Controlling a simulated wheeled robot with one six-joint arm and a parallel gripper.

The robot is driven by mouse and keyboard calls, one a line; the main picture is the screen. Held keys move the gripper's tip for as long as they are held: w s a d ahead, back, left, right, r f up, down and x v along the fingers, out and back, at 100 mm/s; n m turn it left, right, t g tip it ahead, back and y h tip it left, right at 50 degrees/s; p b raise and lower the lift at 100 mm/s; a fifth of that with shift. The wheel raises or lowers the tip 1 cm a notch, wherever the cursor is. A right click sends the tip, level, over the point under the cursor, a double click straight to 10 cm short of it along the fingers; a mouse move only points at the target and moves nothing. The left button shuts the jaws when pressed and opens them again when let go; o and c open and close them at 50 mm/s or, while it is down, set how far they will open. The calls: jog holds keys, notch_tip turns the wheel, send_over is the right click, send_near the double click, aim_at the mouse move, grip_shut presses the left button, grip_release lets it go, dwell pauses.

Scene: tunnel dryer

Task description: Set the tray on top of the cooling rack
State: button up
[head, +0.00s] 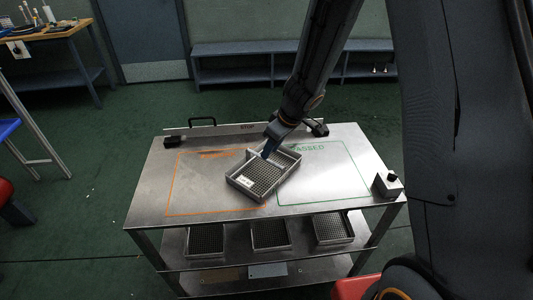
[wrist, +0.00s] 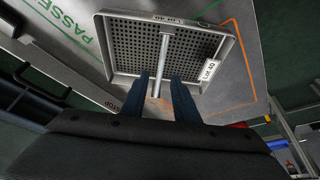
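A grey tray (head: 238,191) with a perforated floor lies at an angle on the steel tabletop (head: 210,175), across the middle between an orange and a green outline. In the wrist view the tray (wrist: 106,47) bears "Lot 40" labels and a grey bar (wrist: 162,70). My gripper (head: 266,154) is over the tray's far part. In the wrist view its two dark blue fingers (wrist: 160,76) stand on either side of the bar, with gaps showing between them. Contact with the bar cannot be seen. I cannot make out which thing is the cooling rack.
Several similar trays (head: 270,235) sit on the shelf below. A "STOP" strip (head: 242,128) and black handle (head: 202,121) line the table's far edge. A box with a black knob (head: 388,184) stands at the right.

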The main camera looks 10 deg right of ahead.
jog(key=d+r+m+t+h+p, duration=0.25)
jog(key=d+r, duration=0.45)
jog(key=r, duration=0.4)
jog(key=s+d+r+m+h+b, duration=0.1)
jog(key=s+d+r+m+h, duration=0.15)
jog(key=s+d, duration=0.3)
jog(key=s+a+f+m+g+y, duration=0.1)
jog(key=s+m+g, duration=0.3)
jog(key=s, duration=1.2)
jog(key=shift+a+y, duration=0.4)
jog(key=shift+a, duration=0.15)
jog(key=shift+f, duration=0.15)
jog(key=shift+f+b, duration=0.7)
jog(key=shift+f, duration=0.05)
